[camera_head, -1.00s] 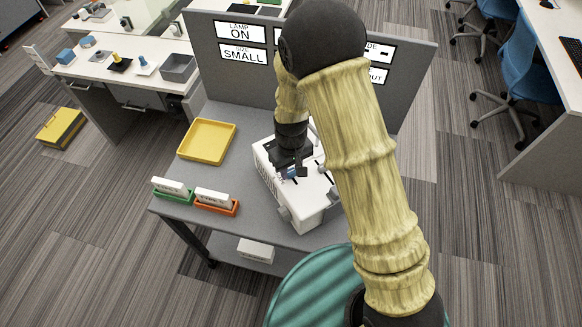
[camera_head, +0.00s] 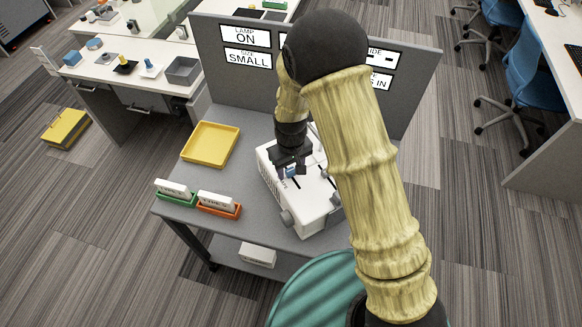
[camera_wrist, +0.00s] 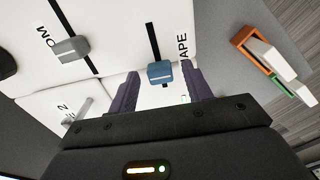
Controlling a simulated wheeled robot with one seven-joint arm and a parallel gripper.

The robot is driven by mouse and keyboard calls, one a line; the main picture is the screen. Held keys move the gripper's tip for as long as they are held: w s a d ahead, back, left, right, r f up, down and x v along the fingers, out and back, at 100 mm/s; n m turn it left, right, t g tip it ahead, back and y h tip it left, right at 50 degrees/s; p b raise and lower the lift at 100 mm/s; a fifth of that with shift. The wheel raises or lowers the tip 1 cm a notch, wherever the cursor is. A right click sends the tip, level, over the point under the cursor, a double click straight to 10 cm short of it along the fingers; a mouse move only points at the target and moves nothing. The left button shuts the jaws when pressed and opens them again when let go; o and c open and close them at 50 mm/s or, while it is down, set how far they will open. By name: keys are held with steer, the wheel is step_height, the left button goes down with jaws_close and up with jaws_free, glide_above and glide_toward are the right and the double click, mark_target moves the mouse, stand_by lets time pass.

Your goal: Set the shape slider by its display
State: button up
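The shape slider is a blue knob (camera_wrist: 160,72) on a black slot in the white device's top (camera_head: 318,205), beside lettering ending "APE" in the wrist view. My gripper (camera_wrist: 160,80) is open, one dark finger on each side of the blue knob; I cannot tell whether either finger touches it. In the head view my gripper (camera_head: 290,172) is low over the device and mostly covers the knob. The display panel behind shows "LAMP ON" (camera_head: 246,36), "SIZE SMALL" (camera_head: 247,58) and a partly hidden sign ending "S IN" (camera_head: 380,81). My arm hides the panel's middle.
A grey slider knob (camera_wrist: 70,48) sits on a parallel slot. A yellow tray (camera_head: 209,145), a green holder (camera_head: 176,198) and an orange holder (camera_head: 219,209) with white blocks stand left of the device. A teal round object (camera_head: 312,290) is in front.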

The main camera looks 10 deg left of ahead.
mark_target(291, 170)
step_height(291, 170, up, 17)
steer(key=b, duration=0.3)
steer(key=shift+r+b, duration=0.2)
steer(key=shift+b, duration=0.15)
stand_by(0.5)
steer(key=s+d+f+m+t, duration=0.1)
steer(key=s+d+m, duration=0.2)
steer(key=d, duration=0.8)
steer(key=s+d+f+m+t, duration=0.1)
steer(key=s+d+f+m, duration=0.1)
steer(key=s+d+m, duration=0.2)
steer(key=s+d, duration=0.3)
steer(key=d, duration=0.4)
steer(key=shift+s+f+t, duration=0.15)
steer(key=shift+f+t, duration=0.1)
steer(key=shift+t, duration=0.05)
stand_by(2.0)
